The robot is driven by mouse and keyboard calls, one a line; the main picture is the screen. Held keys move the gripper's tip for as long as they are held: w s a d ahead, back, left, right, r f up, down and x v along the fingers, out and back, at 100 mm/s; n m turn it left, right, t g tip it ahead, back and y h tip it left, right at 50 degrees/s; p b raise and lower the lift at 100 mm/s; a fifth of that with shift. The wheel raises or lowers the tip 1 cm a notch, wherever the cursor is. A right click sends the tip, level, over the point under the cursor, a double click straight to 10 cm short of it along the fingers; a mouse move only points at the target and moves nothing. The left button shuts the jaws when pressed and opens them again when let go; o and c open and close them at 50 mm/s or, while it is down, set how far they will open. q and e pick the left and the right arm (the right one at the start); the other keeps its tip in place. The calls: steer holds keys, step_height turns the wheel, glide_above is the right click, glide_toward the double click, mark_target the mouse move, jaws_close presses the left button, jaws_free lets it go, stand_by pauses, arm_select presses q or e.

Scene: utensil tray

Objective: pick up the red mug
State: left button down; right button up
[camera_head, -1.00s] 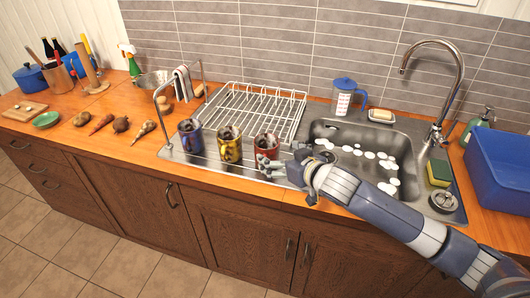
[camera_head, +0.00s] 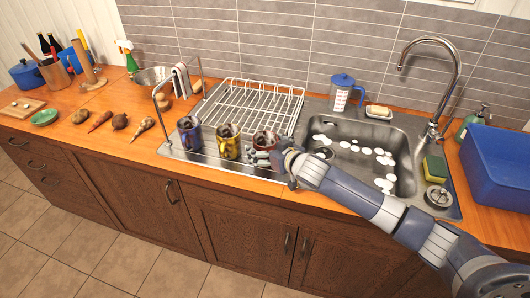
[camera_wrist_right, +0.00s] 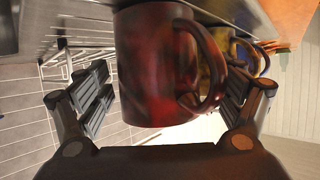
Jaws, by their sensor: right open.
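The red mug (camera_head: 263,141) stands upright on the metal draining surface, rightmost of three mugs in a row. In the right wrist view the red mug (camera_wrist_right: 158,65) fills the middle, with its handle toward the right of the picture. My right gripper (camera_head: 262,158) is at the mug's near right side, partly covering its lower part. In the right wrist view my right gripper (camera_wrist_right: 168,95) is open, with one finger on each side of the mug; I cannot tell whether either touches it. My left gripper is not in view.
A yellow mug (camera_head: 228,141) stands close left of the red one, and a blue mug (camera_head: 189,133) beyond it. A wire dish rack (camera_head: 245,105) is behind the mugs. The sink (camera_head: 402,150) lies to the right, partly behind my arm. A blue tub (camera_head: 500,165) is at far right.

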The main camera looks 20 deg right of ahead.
steer(key=c, duration=1.4)
steer(key=shift+o, duration=0.2)
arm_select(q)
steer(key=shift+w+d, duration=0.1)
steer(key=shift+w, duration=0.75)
arm_select(e)
steer(key=shift+r, duration=0.1)
